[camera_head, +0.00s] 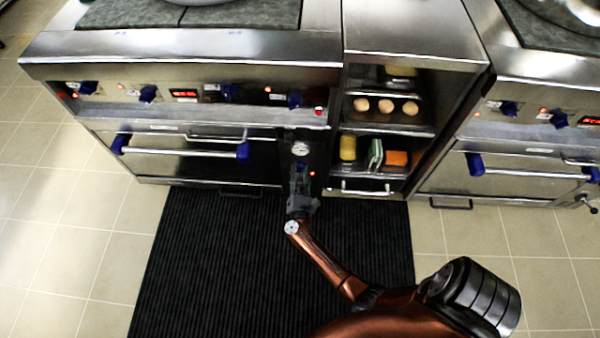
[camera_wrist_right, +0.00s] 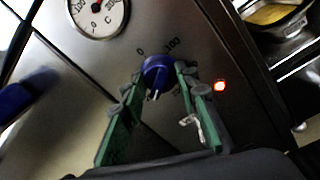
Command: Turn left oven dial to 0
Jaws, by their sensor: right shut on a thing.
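The knob's metal pointer sticks out toward the lower left of that view. In the head view my right gripper (camera_head: 299,178) is at the panel below the round gauge (camera_head: 300,149) and hides the knob. My left gripper is not in view.
A red light (camera_wrist_right: 219,86) glows right of the knob. The oven door handle (camera_head: 180,149) with blue ends is to the left. A shelf unit (camera_head: 385,128) with eggs and packages stands to the right. A dark ribbed mat (camera_head: 220,270) lies on the floor.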

